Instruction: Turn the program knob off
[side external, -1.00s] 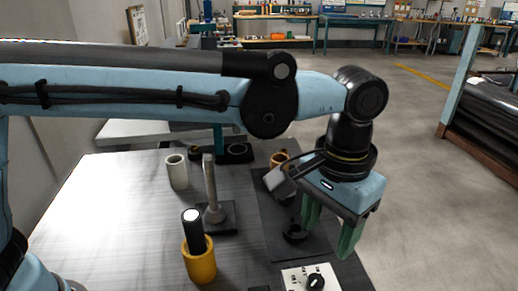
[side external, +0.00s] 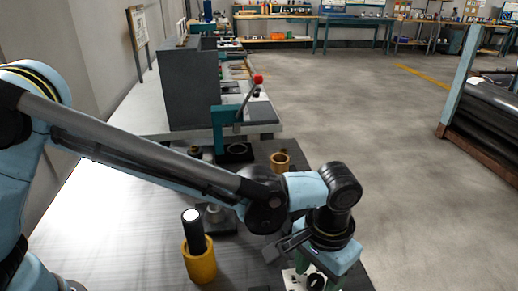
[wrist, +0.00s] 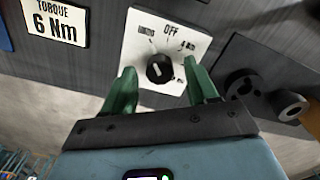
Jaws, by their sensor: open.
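The program knob (wrist: 159,69) is a black round dial on a white plate (wrist: 143,28) marked OFF at the top, with other labels around it. A small white mark shows on its face, but which label it points to is hard to tell. My gripper (wrist: 161,72) is open, its green fingers on either side of the knob with gaps between. In the side external view, my gripper (side external: 319,271) is low over the plate (side external: 290,280), and the knob (side external: 316,281) shows partly between the fingers. Contact is not visible.
A torque sign reading 6 Nm (wrist: 55,22) lies left of the plate in the wrist view. Dark round fittings (wrist: 243,84) sit to the right. A yellow cup with a black cylinder (side external: 199,262) and a brass cup (side external: 280,162) stand on the table.

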